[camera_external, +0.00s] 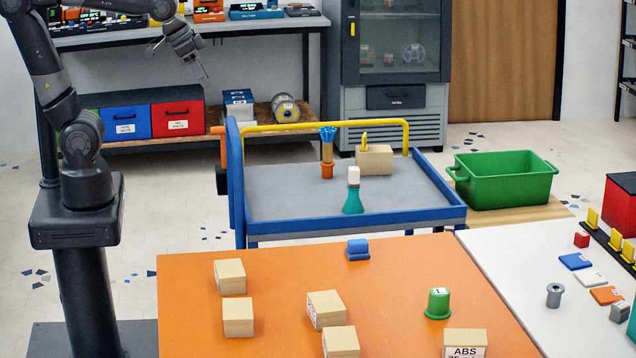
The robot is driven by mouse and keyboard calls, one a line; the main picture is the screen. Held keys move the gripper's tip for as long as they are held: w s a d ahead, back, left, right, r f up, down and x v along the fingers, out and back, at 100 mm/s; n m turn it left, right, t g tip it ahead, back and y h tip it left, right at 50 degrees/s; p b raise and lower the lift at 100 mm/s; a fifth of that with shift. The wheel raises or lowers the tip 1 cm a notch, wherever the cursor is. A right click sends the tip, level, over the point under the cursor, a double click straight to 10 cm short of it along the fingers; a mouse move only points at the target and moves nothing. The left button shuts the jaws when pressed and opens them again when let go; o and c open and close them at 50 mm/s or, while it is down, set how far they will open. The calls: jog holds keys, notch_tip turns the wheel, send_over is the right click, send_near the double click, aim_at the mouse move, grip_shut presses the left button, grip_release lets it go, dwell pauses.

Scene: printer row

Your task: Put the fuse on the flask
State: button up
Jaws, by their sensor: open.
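A teal flask (353,201) stands upright on the grey top of the blue cart (280,205), near its front edge. A white block-like piece (353,176) sits at the top of its neck; I cannot tell whether it is a stopper or a separate thing. No object can be clearly identified as the fuse at this size. My gripper (204,80) is open and appears empty, raised at the upper left in front of the back shelf, well away from the flask.
Behind the flask stand an orange holder with blue-tipped items (327,155) and a tan block with a yellow piece (374,159). A yellow rail (300,127) spans the cart's back. The orange table (200,295) holds several boxes, a blue piece (358,249) and a green knob (438,303).

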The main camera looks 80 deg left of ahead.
jog(key=s+f, duration=0.2)
jog(key=s, duration=0.6)
jog(key=shift+s+a, duration=0.3)
jog(key=shift+a, duration=0.1)
dwell(0.6)
